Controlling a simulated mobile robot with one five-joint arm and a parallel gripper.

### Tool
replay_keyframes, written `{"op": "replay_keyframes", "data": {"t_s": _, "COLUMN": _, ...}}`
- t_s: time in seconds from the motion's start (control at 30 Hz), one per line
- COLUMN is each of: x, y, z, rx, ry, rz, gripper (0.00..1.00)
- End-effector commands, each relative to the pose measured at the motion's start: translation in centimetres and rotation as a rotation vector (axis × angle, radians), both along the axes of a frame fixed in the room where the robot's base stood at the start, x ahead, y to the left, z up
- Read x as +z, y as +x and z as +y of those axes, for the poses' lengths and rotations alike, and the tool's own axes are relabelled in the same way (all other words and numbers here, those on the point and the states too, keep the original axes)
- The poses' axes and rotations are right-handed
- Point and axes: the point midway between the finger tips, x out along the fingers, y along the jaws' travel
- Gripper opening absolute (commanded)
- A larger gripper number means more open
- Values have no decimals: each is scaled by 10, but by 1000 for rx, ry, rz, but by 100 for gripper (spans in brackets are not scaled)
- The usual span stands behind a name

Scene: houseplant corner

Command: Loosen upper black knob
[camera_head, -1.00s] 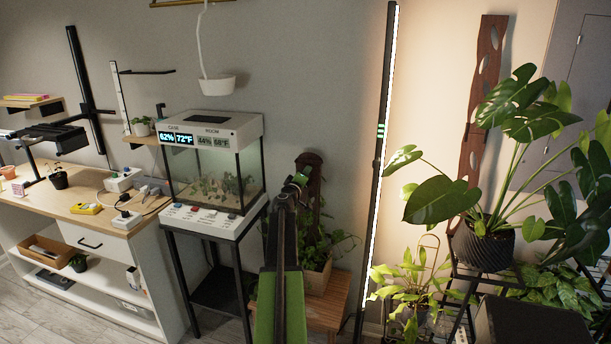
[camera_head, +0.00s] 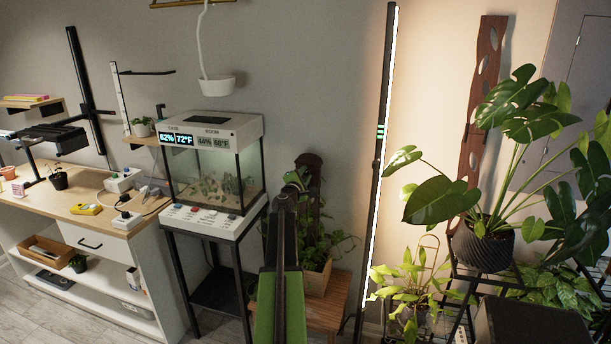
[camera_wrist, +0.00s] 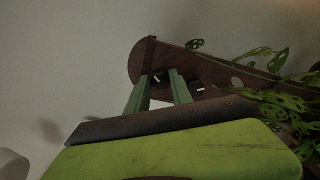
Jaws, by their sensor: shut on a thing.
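A dark brown wooden board (camera_head: 309,163) with a rounded top rises from a planter, partly behind my arm in the head view. In the wrist view this board (camera_wrist: 200,67) lies slanted, its rounded end at the left. My gripper (camera_wrist: 160,76) has two green fingers at the board near that end. A small dark knob with a pale mark, the upper black knob (camera_wrist: 157,79), shows between the fingertips, and they are shut on it. The knob is dim and partly hidden. In the head view my arm hides it.
The wooden planter (camera_head: 317,279) with leafy vines stands on a wooden bench (camera_head: 328,311). A glass terrarium (camera_head: 213,165) stands left of my arm. A tall light bar (camera_head: 379,150) and a large potted plant (camera_head: 485,240) stand right. Leaves (camera_wrist: 270,98) overlap the board.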

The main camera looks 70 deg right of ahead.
Motion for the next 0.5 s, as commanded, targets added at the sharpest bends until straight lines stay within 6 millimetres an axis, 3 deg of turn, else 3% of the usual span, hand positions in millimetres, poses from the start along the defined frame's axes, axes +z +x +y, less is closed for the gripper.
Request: {"op": "replay_keyframes", "data": {"t_s": 0.5, "x": 0, "y": 2, "z": 1, "rx": 3, "ry": -23, "rz": 424, "gripper": 0}}
